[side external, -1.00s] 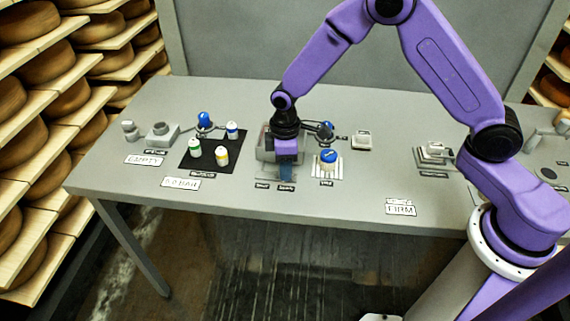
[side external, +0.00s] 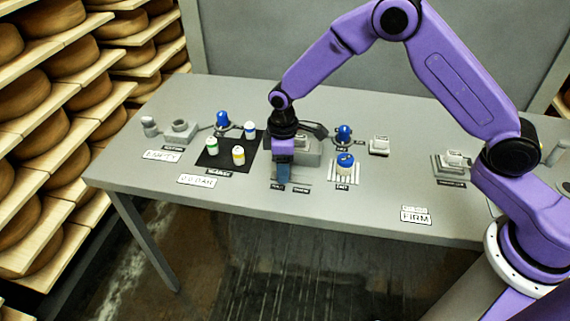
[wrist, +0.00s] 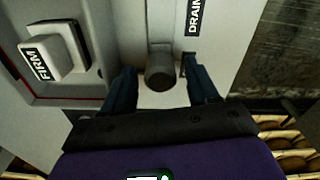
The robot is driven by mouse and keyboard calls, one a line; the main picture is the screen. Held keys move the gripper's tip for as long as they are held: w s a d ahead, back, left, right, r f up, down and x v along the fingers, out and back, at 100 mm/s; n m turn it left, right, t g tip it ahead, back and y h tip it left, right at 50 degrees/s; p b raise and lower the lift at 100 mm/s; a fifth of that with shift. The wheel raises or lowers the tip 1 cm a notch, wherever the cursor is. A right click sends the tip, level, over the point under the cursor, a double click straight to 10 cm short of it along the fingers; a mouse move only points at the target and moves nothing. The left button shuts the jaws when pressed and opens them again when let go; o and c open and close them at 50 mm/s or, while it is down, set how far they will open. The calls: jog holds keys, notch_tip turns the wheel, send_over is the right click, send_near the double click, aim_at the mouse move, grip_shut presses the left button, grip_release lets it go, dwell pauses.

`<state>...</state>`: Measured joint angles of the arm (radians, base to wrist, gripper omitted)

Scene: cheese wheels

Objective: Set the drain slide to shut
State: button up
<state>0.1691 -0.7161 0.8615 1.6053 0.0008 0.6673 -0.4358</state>
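The drain slide's dark round knob (wrist: 160,76) shows in the wrist view on a pale plate, with a grey track (wrist: 160,32) running up from it. The DRAIN label (wrist: 194,16) is beyond the knob, at the upper right. My gripper (wrist: 161,90) has one finger on each side of the knob, with a small gap showing on both sides. In the side external view my gripper (side external: 283,179) is low over the slide plate, above the left of two small labels (side external: 277,188). The knob is hidden there.
A black mat (side external: 213,160) with several small bottles is at left. The front table is mostly clear.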

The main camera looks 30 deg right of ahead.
jog(key=shift+r, duration=0.1)
notch_tip(320, 180, up, 17)
jog(key=shift+r, duration=0.15)
dwell(0.5)
jog(key=shift+s, duration=0.1)
jog(key=s+d, duration=0.5)
jog(key=s, duration=0.6)
jog(key=s+d+n, duration=0.1)
jog(key=s+d, duration=0.3)
jog(key=s, duration=0.7)
jog(key=s+d, duration=0.5)
jog(key=s, duration=0.6)
jog(key=shift+s+d, duration=0.15)
jog(key=shift+d, duration=0.2)
jog(key=shift+o, duration=0.2)
dwell(0.7)
